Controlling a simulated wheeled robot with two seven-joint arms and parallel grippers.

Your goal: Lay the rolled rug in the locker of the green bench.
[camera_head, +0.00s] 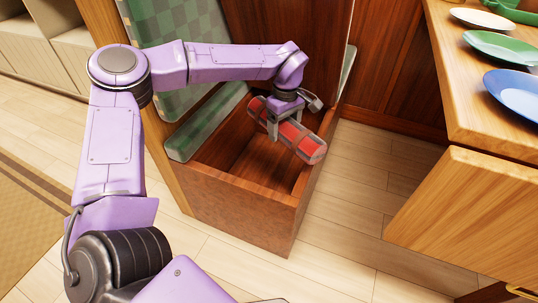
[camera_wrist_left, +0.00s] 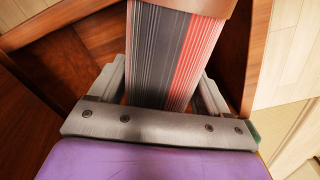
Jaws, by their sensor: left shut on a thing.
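The rolled rug (camera_head: 291,134), red and grey with a band near its end, is held by my left gripper (camera_head: 272,130) above the open locker (camera_head: 239,160) of the green bench. In the left wrist view the striped rug (camera_wrist_left: 172,58) lies between the two fingers of the gripper (camera_wrist_left: 160,98). The rug slants across the locker, its near end close to the right wall. The locker's bare wooden floor shows below it. The bench's green checked seat (camera_head: 207,121) is left of the opening. My right gripper is not in view.
A wooden counter (camera_head: 463,104) with a green plate (camera_head: 499,46), a blue plate (camera_head: 514,93) and a white plate (camera_head: 481,18) stands at the right. A woven mat (camera_head: 28,215) lies at the left. The plank floor in front of the bench is clear.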

